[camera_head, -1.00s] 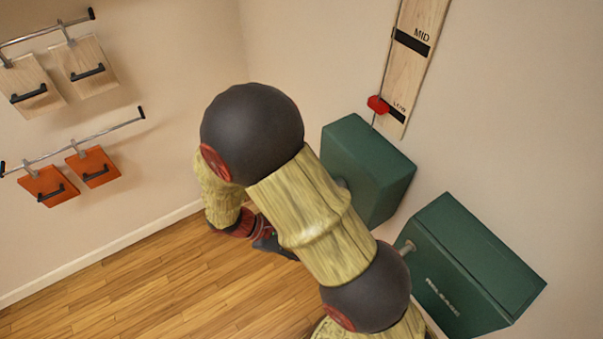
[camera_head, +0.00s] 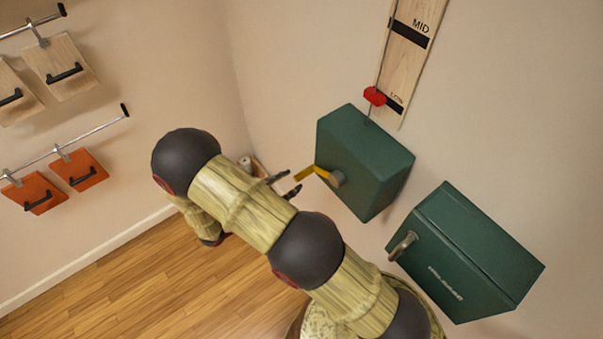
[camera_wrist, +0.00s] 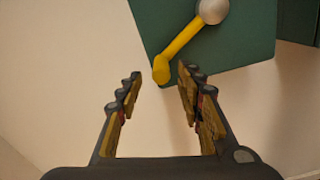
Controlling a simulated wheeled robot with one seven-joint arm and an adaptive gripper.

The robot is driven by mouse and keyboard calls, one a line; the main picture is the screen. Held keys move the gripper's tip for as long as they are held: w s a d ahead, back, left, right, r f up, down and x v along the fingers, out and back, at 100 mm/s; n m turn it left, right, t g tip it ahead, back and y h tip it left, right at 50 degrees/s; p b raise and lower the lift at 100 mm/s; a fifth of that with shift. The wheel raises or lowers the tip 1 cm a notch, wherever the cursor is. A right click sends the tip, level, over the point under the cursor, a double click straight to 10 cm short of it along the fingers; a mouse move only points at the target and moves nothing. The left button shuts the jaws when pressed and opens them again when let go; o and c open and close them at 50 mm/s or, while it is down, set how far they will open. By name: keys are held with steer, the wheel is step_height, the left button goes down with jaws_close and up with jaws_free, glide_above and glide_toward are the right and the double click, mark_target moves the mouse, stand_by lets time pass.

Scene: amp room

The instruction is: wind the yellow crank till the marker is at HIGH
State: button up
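The yellow crank (camera_head: 314,172) sits on the front of a green box (camera_head: 365,160) on the wall. In the wrist view the crank arm (camera_wrist: 180,46) slants down-left from a round metal hub (camera_wrist: 213,10) to its yellow grip end. My gripper (camera_head: 283,184) is open and empty; in the wrist view its fingers (camera_wrist: 158,100) are spread apart, with the grip end just beyond and between their tips, not clasped. The red marker (camera_head: 375,96) is beside the lowest label of the wooden scale (camera_head: 404,62), well below the black MID band. The HIGH label is out of view.
A second green box (camera_head: 465,255) with a metal lever (camera_head: 403,245) and pale lettering is on the wall at right. Wooden boards (camera_head: 60,68) and orange boards (camera_head: 78,170) hang from rails at left. The wooden floor (camera_head: 140,280) looks clear.

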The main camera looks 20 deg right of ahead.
mark_target(311, 170)
steer(key=x, duration=0.5)
steer(key=shift+d, duration=0.35)
steer(key=shift+c, duration=1.3)
jaws_close()
